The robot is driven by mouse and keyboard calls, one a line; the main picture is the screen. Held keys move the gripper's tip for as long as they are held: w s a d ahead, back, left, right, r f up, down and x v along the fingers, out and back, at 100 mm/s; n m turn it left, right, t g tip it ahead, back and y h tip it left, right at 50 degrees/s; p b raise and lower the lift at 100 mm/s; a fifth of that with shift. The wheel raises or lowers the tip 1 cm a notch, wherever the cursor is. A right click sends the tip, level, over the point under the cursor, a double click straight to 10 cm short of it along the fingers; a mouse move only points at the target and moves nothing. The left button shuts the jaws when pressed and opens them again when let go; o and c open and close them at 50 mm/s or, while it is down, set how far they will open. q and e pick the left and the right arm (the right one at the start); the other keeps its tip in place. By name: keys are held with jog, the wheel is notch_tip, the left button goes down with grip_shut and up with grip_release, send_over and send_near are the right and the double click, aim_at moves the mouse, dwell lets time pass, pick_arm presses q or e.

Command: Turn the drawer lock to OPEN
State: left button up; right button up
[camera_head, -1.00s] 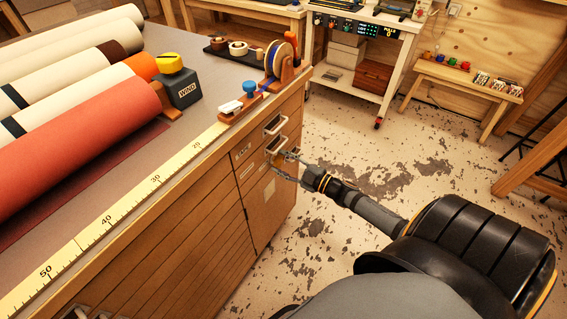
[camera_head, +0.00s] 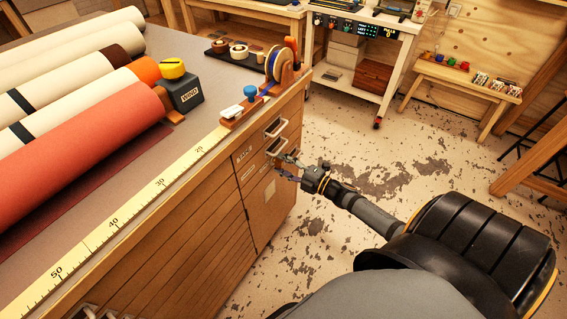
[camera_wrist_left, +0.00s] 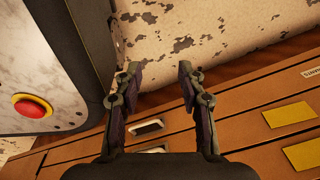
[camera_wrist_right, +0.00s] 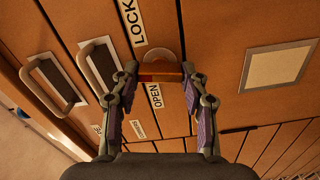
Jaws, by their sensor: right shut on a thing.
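The lock's short orange-brown turn bar (camera_wrist_right: 160,72), with a red patch at its left end, is on the cabinet front in the right wrist view. It lies crosswise in that picture, over a round tan plate. The LOCK label (camera_wrist_right: 134,22) is above it and the OPEN label (camera_wrist_right: 156,96) is just below. My right gripper (camera_wrist_right: 160,75) is shut on the bar, one finger at each end. In the head view my right gripper (camera_head: 287,163) is at the cabinet front and hides the lock. My left gripper (camera_wrist_left: 159,68) is open and empty, seen only in the left wrist view.
Drawer handles (camera_wrist_right: 54,82) are close to the right gripper. The bench top holds fabric rolls (camera_head: 75,150), a WIND box (camera_head: 187,95) and a tape dispenser (camera_head: 283,62). A red button (camera_wrist_left: 33,106) is left of the left gripper. The floor right of the cabinet is clear.

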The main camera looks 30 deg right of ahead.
jog(key=shift+n, duration=0.5)
jog(key=n, duration=0.2)
jog(key=shift+n, duration=0.3)
jog(key=n, duration=0.4)
jog(key=shift+f+p, duration=0.1)
jog(key=shift+p, duration=0.25)
pick_arm(q)
jog(key=shift+s+r, duration=0.25)
jog(key=shift+s, duration=0.3)
pick_arm(e)
jog(key=shift+n, duration=1.8)
pick_arm(q)
jog(key=shift+s, duration=0.1)
pick_arm(e)
jog(key=o, duration=1.2)
jog(key=shift+c, duration=0.2)
pick_arm(q)
jog(key=shift+a, duration=0.1)
